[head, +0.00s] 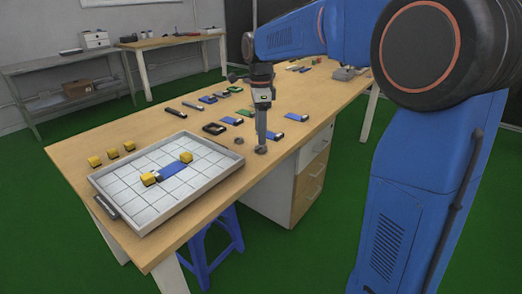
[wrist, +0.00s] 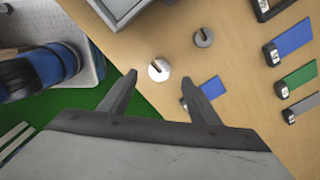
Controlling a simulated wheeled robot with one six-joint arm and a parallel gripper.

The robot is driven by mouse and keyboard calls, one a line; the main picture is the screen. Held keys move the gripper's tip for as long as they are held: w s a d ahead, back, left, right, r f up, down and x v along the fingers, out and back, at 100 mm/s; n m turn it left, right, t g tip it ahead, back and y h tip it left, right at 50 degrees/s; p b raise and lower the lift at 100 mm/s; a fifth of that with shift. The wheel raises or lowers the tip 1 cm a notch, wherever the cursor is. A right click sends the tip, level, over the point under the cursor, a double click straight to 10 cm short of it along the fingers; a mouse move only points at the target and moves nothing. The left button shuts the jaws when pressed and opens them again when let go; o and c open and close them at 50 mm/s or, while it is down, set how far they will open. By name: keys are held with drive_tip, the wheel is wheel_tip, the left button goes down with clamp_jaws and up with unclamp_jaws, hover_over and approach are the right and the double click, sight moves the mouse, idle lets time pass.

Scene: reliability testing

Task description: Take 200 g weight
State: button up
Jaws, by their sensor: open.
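Two small round slotted weights lie on the wooden table (head: 140,128). In the wrist view a bright silver weight (wrist: 153,73) lies just ahead of and between the fingertips of my gripper (wrist: 159,80). A darker grey weight (wrist: 204,40) lies farther off to the upper right. In the head view my gripper (head: 261,143) points down above the nearer weight (head: 261,151), with the other weight (head: 239,141) to its left. My gripper is open and empty. No mass marking is readable, so I cannot tell which weight is 200 g.
A metal tray (head: 146,219) with yellow blocks and a blue piece stands left of the weights. Several blue, green and grey items (head: 297,117) lie beyond. The table's front edge is close to the nearer weight.

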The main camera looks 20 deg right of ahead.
sight(261, 149)
drive_tip(key=shift+f, duration=2.65)
drive_tip(key=c, duration=1.3)
drive_tip(key=shift+r, duration=0.15)
